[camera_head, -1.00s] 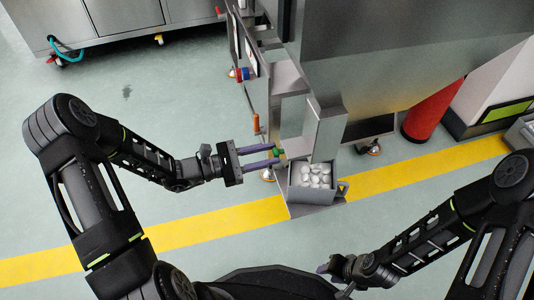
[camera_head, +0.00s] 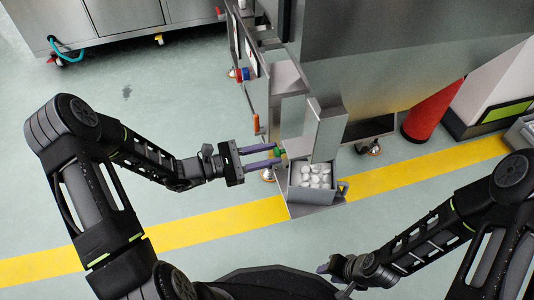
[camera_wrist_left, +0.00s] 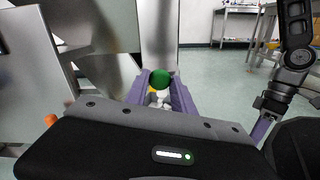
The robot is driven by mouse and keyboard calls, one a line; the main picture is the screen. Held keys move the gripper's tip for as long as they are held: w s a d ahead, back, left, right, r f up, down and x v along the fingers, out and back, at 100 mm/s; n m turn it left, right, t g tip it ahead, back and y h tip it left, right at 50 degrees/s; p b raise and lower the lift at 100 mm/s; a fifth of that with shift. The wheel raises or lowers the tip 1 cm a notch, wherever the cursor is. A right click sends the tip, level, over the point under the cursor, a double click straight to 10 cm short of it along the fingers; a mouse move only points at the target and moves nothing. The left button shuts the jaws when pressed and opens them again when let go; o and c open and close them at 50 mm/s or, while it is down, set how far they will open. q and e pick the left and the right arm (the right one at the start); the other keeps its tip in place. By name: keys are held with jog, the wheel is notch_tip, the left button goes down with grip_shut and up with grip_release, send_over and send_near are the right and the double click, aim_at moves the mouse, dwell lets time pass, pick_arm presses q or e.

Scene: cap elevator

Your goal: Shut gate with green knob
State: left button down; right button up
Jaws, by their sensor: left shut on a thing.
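The green knob (camera_head: 279,152) is on the gate side of the steel machine, just above the box of white caps in the head view. In the left wrist view the green knob (camera_wrist_left: 160,79) lies between my finger tips. My left gripper (camera_head: 277,155) is shut on the green knob, with its purple fingers on either side. The gate plate that bears the knob is mostly hidden behind the fingers. My right gripper (camera_head: 324,269) is low in the head view, away from the machine; its finger opening is too small to make out.
A grey box (camera_head: 312,194) of white caps stands on a steel ledge below the knob. A steel panel (camera_head: 328,135) rises beside it. An orange handle (camera_head: 256,123) and a red-and-blue knob (camera_head: 241,74) are further up. A red cylinder (camera_head: 425,113) stands right. Floor at left is clear.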

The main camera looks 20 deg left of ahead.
aim_at(284, 150)
pick_arm(q)
jog(key=x, duration=0.5)
jog(key=shift+w+d+p, duration=0.1)
jog(key=shift+d+p, duration=0.15)
jog(key=shift+p, duration=0.1)
jog(key=c, duration=1.1)
grip_release()
jog(key=shift+o, duration=0.2)
jog(key=shift+a, duration=0.1)
jog(key=shift+s+a, duration=0.3)
jog(key=shift+a, duration=0.15)
jog(key=p+v, duration=0.2)
jog(key=v, duration=0.4)
jog(key=shift+s+a, duration=0.2)
jog(key=shift+a, duration=0.15)
jog(key=shift+f, duration=0.15)
